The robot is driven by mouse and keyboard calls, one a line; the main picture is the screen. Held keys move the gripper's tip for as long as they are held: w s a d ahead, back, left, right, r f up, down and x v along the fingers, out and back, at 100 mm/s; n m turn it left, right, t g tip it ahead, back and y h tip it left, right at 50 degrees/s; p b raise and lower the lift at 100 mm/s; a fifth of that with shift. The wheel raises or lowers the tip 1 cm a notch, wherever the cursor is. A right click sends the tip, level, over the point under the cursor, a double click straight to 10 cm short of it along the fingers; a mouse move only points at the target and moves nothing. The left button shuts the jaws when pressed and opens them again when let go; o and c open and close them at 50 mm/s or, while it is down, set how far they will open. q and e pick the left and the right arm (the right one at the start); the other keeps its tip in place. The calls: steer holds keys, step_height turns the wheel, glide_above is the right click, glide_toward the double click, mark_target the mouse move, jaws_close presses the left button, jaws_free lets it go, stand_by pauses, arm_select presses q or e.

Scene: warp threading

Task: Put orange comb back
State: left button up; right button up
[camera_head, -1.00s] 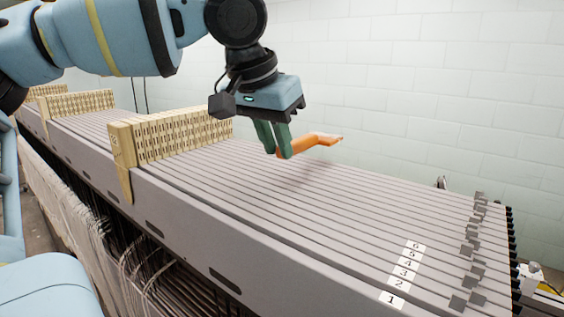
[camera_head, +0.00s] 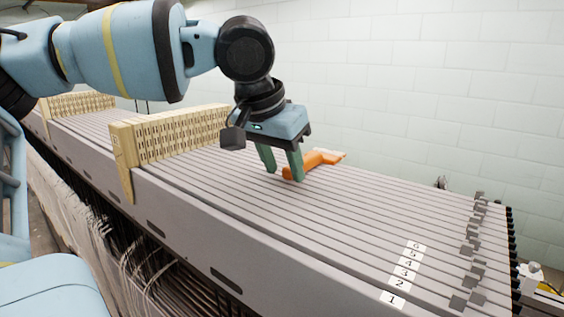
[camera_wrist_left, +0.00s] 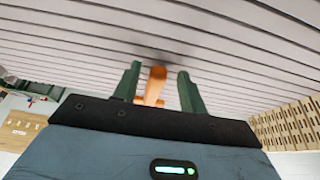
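The orange comb (camera_head: 318,160) is on the grey slatted top of the long frame (camera_head: 350,212), near its far side, and seems to rest there. My left gripper (camera_head: 282,176) is open just above the slats at the comb's near end. In the left wrist view the comb (camera_wrist_left: 154,84) shows between the two spread green fingers (camera_wrist_left: 157,80), with a gap on each side. The comb's far part is partly hidden behind the gripper in that view. My right gripper is not in view.
A beige slotted block (camera_head: 180,134) stands across the slats to the left, with another (camera_head: 82,103) farther back. Numbered labels (camera_head: 404,271) and small grey tabs (camera_head: 470,250) are at the right end. A white brick wall (camera_head: 430,90) is behind. The slats right of the gripper are clear.

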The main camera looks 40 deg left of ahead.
arm_select(q)
steer(key=v, duration=1.2)
steer(key=shift+p, duration=0.4)
